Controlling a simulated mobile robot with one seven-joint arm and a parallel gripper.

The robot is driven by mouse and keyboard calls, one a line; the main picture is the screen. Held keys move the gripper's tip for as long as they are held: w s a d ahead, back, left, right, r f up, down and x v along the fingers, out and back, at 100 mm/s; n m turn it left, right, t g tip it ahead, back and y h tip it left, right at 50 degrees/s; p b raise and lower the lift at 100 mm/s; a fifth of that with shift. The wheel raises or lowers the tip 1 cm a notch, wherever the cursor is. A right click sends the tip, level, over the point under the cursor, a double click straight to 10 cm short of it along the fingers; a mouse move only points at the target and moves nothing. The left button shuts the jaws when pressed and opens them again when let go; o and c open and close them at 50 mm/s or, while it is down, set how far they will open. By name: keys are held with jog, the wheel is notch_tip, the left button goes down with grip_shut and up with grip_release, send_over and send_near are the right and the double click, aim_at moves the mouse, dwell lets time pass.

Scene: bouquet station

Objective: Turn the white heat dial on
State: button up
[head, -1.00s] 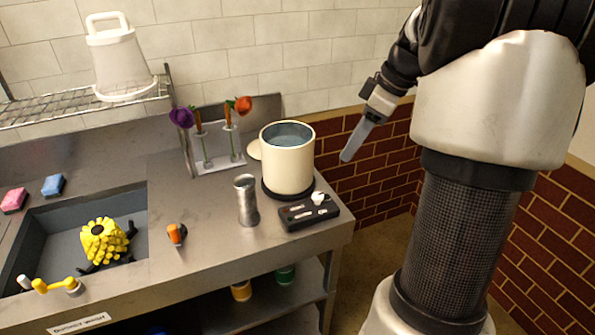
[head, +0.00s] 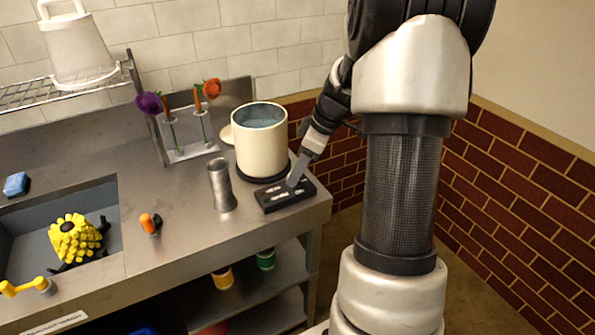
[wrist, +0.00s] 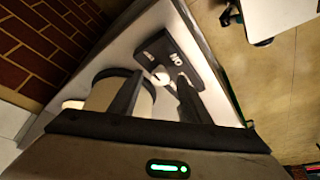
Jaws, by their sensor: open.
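The black control box (head: 272,203) sits at the right front corner of the steel counter, in front of the cream pot (head: 262,150). Its printed ON label shows in the wrist view, where the box (wrist: 172,45) lies ahead of the fingers. The white heat dial (wrist: 162,77) shows between the two dark fingers there. In the head view the dial is largely hidden by the finger. My gripper (head: 294,181) is open and points down at the box from behind right; it also shows in the wrist view (wrist: 160,82). I cannot tell whether a finger touches the dial.
A metal cylinder (head: 221,186) stands just left of the box. A flower rack (head: 190,150) stands behind, left of the pot. An orange-handled tool (head: 150,224) and a sink with a yellow object (head: 76,240) are farther left. The counter's right edge is close to the box.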

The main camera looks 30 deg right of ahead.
jog(key=shift+w+a+f, duration=0.1)
jog(key=shift+f, duration=0.2)
jog(key=c, duration=1)
jog(key=shift+c, duration=0.2)
